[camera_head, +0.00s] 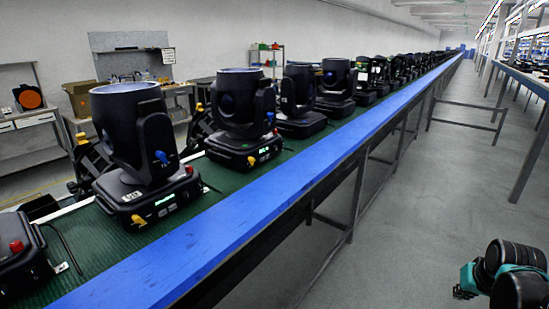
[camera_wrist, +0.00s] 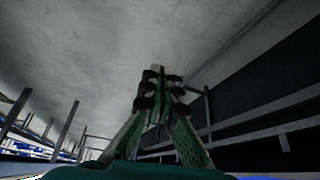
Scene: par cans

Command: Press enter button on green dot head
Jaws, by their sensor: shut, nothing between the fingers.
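Black moving-head lights stand in a row on the green conveyor (camera_head: 90,245). The nearest full head (camera_head: 130,120) has a blue knob on its side, a yellow and a red connector, and a lit green display on its base. The enter buttons are too small to make out. My gripper (camera_wrist: 157,75) is shut and empty, over the floor in the wrist view. In the head view my arm is at the lower right, away from the heads.
A blue rail (camera_head: 230,215) edges the conveyor on the aisle side, with metal legs below. The grey floor (camera_head: 410,220) is open. Another rack (camera_head: 525,80) stands along the right. A partly cut-off head base (camera_head: 20,255) is at the lower left.

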